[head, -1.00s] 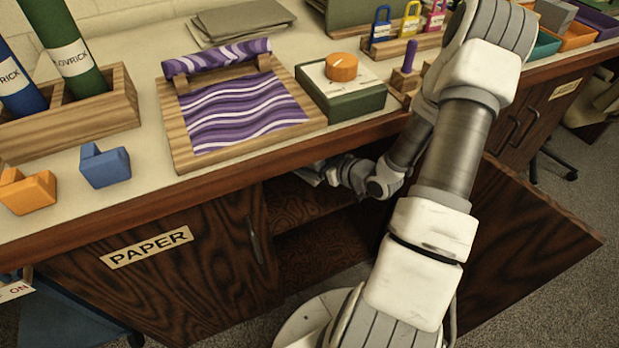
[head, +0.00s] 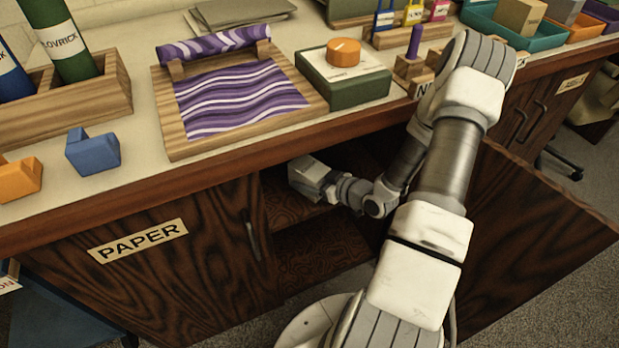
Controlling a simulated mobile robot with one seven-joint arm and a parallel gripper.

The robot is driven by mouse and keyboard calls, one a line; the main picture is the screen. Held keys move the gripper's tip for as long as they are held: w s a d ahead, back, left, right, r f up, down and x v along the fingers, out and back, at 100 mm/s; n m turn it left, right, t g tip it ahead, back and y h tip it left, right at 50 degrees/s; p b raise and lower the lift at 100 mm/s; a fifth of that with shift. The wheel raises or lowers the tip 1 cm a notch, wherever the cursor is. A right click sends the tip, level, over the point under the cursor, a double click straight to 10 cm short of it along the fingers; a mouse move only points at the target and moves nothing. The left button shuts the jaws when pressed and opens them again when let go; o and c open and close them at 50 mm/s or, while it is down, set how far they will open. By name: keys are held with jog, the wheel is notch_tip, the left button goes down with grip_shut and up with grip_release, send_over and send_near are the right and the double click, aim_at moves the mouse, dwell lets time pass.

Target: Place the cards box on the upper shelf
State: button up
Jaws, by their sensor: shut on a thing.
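My gripper (head: 306,174) is at the open cabinet under the bench, just below the counter edge and above the upper shelf (head: 283,207). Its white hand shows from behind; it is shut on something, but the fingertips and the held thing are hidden. I cannot make out the cards box anywhere in view. Below the upper shelf, the cabinet's lower level (head: 322,258) shows bare wood where it is visible. My arm covers the right part of the opening.
The open cabinet door (head: 535,235) swings out at the right, beside my arm. The shut PAPER door (head: 170,255) is at the left. The counter edge (head: 215,157) overhangs the opening. A marbling tray (head: 180,148) and green box (head: 345,92) stand above.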

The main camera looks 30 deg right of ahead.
jog(key=o, duration=1.4)
jog(key=p+v, duration=0.3)
jog(key=v, duration=0.8)
jog(key=shift+s+d+r+p, duration=0.1)
jog(key=shift+r+p, duration=0.1)
jog(key=shift+p, duration=0.2)
jog(key=shift+s+d, duration=0.1)
jog(key=shift+s, duration=0.25)
